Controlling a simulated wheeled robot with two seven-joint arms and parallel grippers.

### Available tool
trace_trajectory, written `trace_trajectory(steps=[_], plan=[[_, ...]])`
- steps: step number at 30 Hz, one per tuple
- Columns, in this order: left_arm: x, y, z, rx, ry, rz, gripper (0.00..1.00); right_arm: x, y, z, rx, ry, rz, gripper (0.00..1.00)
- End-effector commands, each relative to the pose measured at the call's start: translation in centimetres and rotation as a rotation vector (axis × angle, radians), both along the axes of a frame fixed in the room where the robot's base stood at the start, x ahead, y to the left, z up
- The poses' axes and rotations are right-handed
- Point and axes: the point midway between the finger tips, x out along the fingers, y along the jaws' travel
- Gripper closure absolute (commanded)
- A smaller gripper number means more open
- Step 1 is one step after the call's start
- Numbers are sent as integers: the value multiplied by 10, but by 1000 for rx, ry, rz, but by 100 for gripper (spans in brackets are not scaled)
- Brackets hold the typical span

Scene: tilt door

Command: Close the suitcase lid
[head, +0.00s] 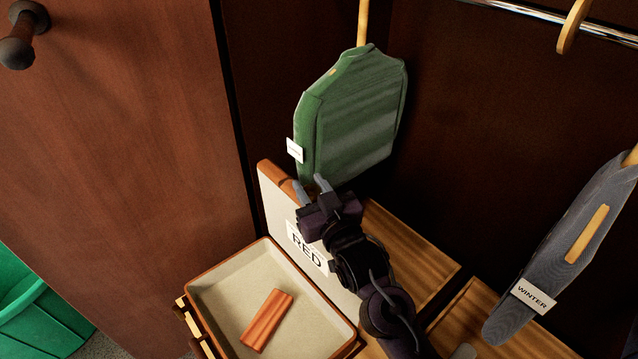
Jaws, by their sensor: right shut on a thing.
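The suitcase (203,288) lies open on a wooden surface, with a reddish-brown rim and a cream lining. Its lid (275,206) stands up along the back right side, its cream inner face with a label reading "RED" towards the tray. A folded orange-brown item (267,320) lies inside the suitcase. My right gripper (310,187) is at the lid's upper edge and shut on it, the fingers at that edge. My right arm hides the lid's right part. My left gripper is out of view.
A green garment (355,115) hangs just behind the lid and gripper. A grey garment (560,250) with a "WINTER" tag hangs at right. A brown door (120,130) with a dark knob stands at left, with a green bin (38,315) below it.

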Motion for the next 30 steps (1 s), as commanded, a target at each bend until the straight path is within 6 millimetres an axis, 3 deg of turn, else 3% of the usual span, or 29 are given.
trace_trajectory(steps=[8, 18, 30], plan=[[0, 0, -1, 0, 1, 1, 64, -43, 43, -3, -132, -132, 3, 100], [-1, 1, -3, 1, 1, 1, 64, -92, 92, -21, -298, -299, 2, 100], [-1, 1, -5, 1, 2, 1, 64, -116, 116, -37, -299, -298, 3, 100]])
